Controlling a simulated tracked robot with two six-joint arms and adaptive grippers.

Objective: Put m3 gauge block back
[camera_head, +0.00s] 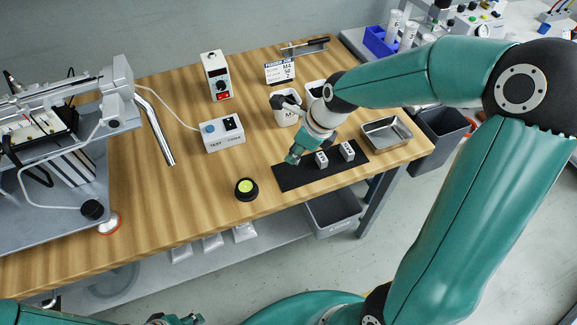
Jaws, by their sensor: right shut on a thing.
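My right gripper (294,156) is shut at the left part of the black mat (291,178), pointing down. What it holds is mostly hidden by the fingers; it appears to be the m3 gauge block. Two light grey blocks with dark marks stand on the mat to its right, a nearer one (321,160) and a farther one (347,151). I cannot tell whether the held block touches the mat. Part of my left gripper (176,319) shows at the bottom edge; its fingers are unclear.
A metal tray (387,133) is right of the mat. A white cup (285,109) stands behind the gripper, a test box (222,134) and a black round dial with a yellow-green top (246,189) to the left. A job card (280,73) stands at the back. Bare wood lies left of the mat.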

